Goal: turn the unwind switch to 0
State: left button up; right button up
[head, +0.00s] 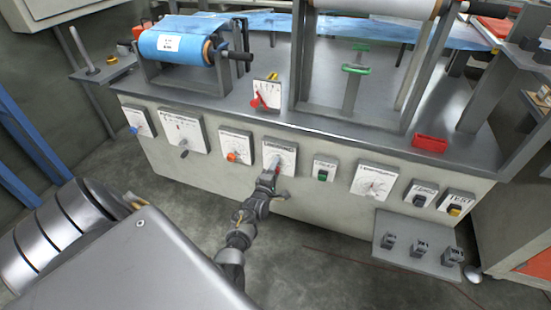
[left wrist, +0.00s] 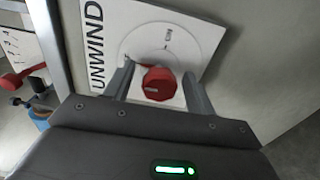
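The unwind switch is a red knob (left wrist: 160,84) on a white plate (left wrist: 110,22) marked UNWIND, with a round dial behind it. A small mark shows on the dial, but I cannot read it as a number. In the head view the plate (head: 281,152) sits mid-panel on the machine's front, and the knob is mostly hidden by my gripper. My left gripper (head: 273,176) is at the knob. In the left wrist view its two fingers (left wrist: 159,88) stand open on either side of the red knob, with gaps showing. My right gripper is not in view.
An orange knob (head: 232,157) is on the plate to the left, and a green switch (head: 322,175) is to the right. A grey shelf (head: 417,262) with small dark blocks juts out at the lower right. A blue film roll (head: 175,45) lies above.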

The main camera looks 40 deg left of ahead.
pick_arm(q)
jog(key=shift+s, duration=0.15)
jog(key=p+v, duration=0.2)
jog(key=v, duration=0.8)
jog(key=shift+s+d, duration=0.2)
jog(key=shift+s, duration=0.05)
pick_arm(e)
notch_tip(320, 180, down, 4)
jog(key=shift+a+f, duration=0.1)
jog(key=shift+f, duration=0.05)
